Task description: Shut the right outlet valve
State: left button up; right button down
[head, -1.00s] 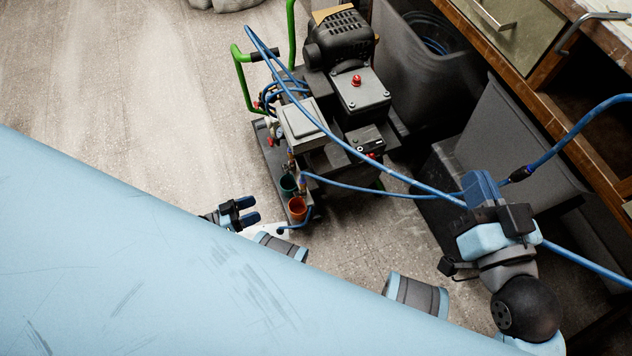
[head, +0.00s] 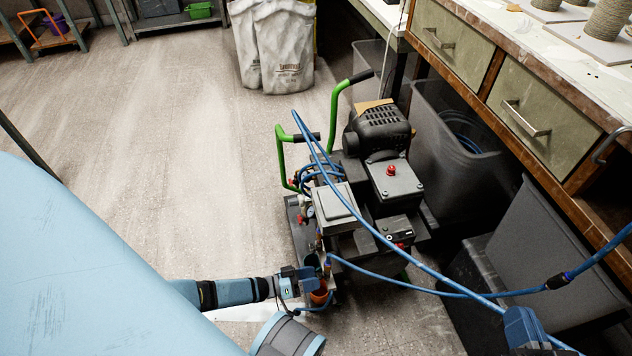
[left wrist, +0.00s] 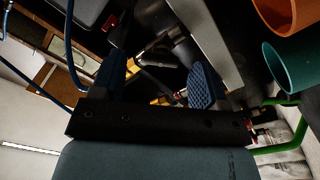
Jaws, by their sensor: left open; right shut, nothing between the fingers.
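The compressor cart (head: 385,190) stands on the floor in the middle of the head view. Small outlet fittings with red and yellow parts (head: 327,266) sit at its near left end; I cannot tell which is the right outlet valve. My left gripper (head: 308,276) is open beside these fittings, just above an orange cup (head: 320,294). In the left wrist view, dark metal fittings (left wrist: 178,48) and a yellow part (left wrist: 160,100) show between or beyond the open fingers. My right gripper (head: 522,325) is shut at the lower right, near the blue hose, away from the cart.
A blue hose (head: 390,240) runs from the cart to the lower right. An orange cup (left wrist: 288,12) and a teal cup (left wrist: 290,66) are close to my left gripper. Grey bins (head: 540,250) and a drawer bench (head: 545,120) border the right.

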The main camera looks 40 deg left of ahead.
pick_arm(q)
jog(key=shift+x, duration=0.9)
pick_arm(e)
jog(key=shift+f, duration=0.25)
pick_arm(q)
jog(key=shift+c, duration=0.2)
jog(key=c, duration=0.9)
pick_arm(e)
jog(key=shift+r, duration=0.1)
